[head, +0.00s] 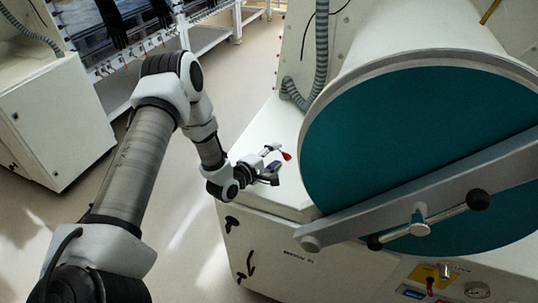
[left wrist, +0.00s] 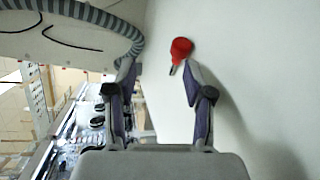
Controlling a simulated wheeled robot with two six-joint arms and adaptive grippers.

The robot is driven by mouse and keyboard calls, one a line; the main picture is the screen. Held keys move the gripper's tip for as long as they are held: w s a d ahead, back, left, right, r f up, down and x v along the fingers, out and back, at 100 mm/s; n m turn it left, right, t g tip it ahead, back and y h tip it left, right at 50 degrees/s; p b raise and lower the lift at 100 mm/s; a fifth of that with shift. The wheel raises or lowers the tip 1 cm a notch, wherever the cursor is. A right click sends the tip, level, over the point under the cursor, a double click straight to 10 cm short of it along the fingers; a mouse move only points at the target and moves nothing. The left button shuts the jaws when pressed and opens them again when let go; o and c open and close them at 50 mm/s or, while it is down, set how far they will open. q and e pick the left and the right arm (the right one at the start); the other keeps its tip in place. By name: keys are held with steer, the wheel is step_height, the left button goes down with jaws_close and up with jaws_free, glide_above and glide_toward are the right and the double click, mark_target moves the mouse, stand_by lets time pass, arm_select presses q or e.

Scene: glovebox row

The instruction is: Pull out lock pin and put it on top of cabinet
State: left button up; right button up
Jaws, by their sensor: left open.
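The lock pin, a red-headed piece (head: 286,156) with a short metallic tip, is over the white cabinet top (head: 283,190), and appears to lie on it. It also shows in the left wrist view (left wrist: 181,47), just beyond the fingertips and nearer the right-hand finger. My left gripper (head: 272,162) is open and empty, low over the cabinet top beside the red piece. Its two spread fingers show in the left wrist view (left wrist: 157,75). Whether a fingertip touches the red piece, I cannot tell. My right gripper is not in view.
A large round teal door (head: 400,140) with a grey bar (head: 370,210) and black-knobbed handle (head: 420,222) stands right of the gripper. A ribbed grey hose (head: 321,60) rises behind. A yellow plate (head: 425,273) is below the door. Open floor (head: 180,210) lies left of the cabinet.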

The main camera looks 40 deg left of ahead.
arm_select(q)
steer(key=v, duration=1.1)
steer(key=shift+w+a, duration=0.1)
steer(key=shift+a, duration=0.05)
steer(key=shift+s+r, duration=0.1)
steer(key=shift+s, duration=0.35)
